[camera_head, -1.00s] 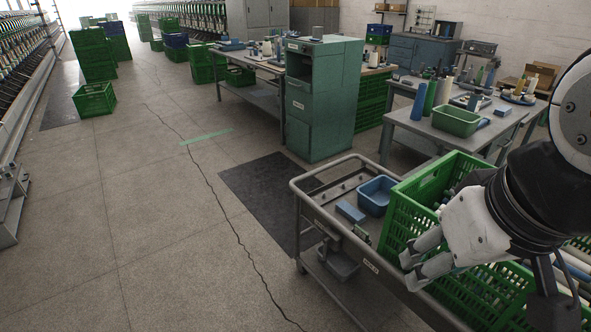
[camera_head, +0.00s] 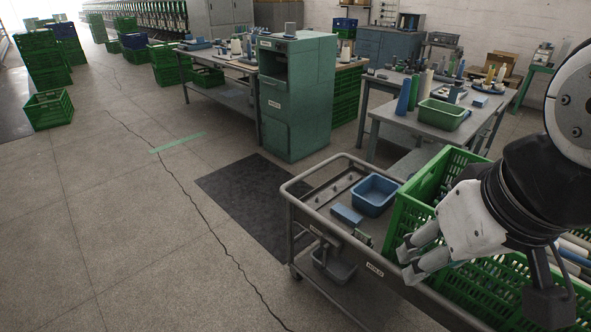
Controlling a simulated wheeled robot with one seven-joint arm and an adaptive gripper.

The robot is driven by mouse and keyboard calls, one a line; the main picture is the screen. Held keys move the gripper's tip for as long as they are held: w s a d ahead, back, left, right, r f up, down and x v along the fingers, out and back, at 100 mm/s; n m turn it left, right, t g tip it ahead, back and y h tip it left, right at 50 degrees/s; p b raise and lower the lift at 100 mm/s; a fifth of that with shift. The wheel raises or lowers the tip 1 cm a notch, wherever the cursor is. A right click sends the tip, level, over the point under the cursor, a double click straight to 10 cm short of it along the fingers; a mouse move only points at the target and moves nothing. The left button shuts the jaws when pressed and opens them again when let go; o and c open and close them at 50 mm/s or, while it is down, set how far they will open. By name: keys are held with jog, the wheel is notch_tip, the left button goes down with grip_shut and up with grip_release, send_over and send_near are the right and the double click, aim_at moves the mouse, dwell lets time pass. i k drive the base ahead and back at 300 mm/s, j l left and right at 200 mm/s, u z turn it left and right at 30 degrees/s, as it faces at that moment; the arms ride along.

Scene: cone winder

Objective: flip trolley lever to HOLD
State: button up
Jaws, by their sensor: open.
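The grey trolley (camera_head: 300,206) stands at the lower right, with a raised tube rail at its left end. A small white label (camera_head: 374,269), which seems to read HOLD, is on its near side. A small greenish part (camera_head: 363,237) sits at the near edge above the label; I cannot tell whether it is the lever or how it is set. My gripper (camera_head: 407,260) is over the trolley's near edge, right of the label, its pale fingers apart with nothing seen between them. It hides part of a green crate (camera_head: 427,196) on the trolley.
A blue tub (camera_head: 375,195) and a blue block (camera_head: 346,215) lie on the trolley's top. A green cabinet (camera_head: 297,100) and a workbench (camera_head: 400,121) stand behind it. A dark mat (camera_head: 245,195) lies left of the trolley.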

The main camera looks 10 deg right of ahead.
aim_at(324, 258)
jog(key=j+z, duration=0.25)
jog(key=k+j+z, duration=0.25)
jog(key=k+l+z, duration=0.1)
jog(key=z, duration=0.3)
jog(key=k+l+z, duration=0.1)
jog(key=l+z, duration=0.45)
jog(key=z, duration=0.3)
jog(key=j+u, duration=0.1)
jog(key=j, duration=0.3)
jog(key=i+j+u, duration=0.15)
jog(key=j, duration=0.25)
jog(key=i+j+u, duration=0.1)
jog(key=j, duration=0.25)
jog(key=i+j+u, duration=0.1)
jog(key=j, duration=0.3)
jog(key=i+j+u, duration=0.1)
jog(key=j, duration=0.25)
jog(key=i+j+u, duration=0.15)
jog(key=j, duration=0.2)
